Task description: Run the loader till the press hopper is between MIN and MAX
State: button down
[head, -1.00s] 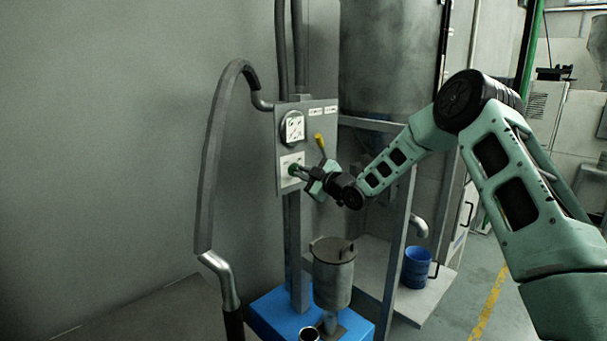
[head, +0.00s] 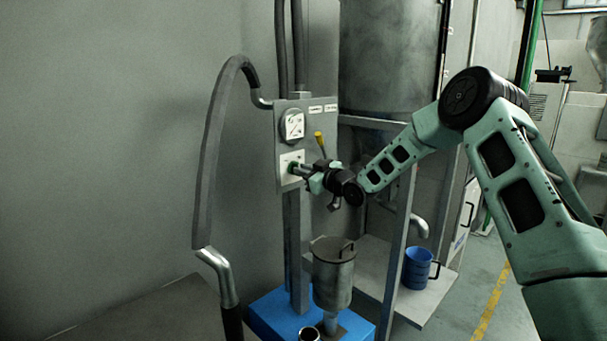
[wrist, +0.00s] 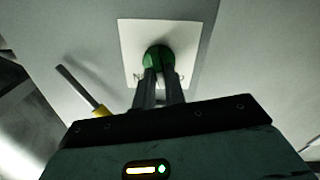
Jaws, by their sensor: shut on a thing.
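My gripper (head: 300,169) is shut on a green knob on the grey control panel (head: 281,180). The wrist view shows both fingers on the green knob (wrist: 158,54) in front of a white plate (wrist: 130,38), whose lettering is partly hidden by the fingers. A lidded metal hopper (head: 333,275) stands below the panel on a blue base (head: 270,310). Its contents are hidden, and I see no MIN or MAX marks I can read. A round gauge (head: 292,126) sits above the plate; its reading is too small to tell.
A yellow-tipped lever (head: 319,138) juts from the panel close to my gripper; it also shows in the wrist view (wrist: 100,110). A large metal drum (head: 388,55) stands behind. A grey hose (head: 205,160) curves at left. A blue mug (head: 417,268) stands on a low shelf at right.

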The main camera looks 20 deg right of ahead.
jog(key=m, duration=0.4)
jog(key=m+p, duration=0.1)
jog(key=m, duration=0.6)
jog(key=shift+d+f+m+p, duration=0.15)
jog(key=shift+d+m+p, duration=0.1)
jog(key=shift+m+p, duration=0.15)
dwell(0.3)
jog(key=c, duration=1.5)
grip_release()
jog(key=shift+o, duration=0.2)
jog(key=b+v, duration=0.3)
jog(key=v, duration=1.4)
jog(key=shift+s, duration=0.15)
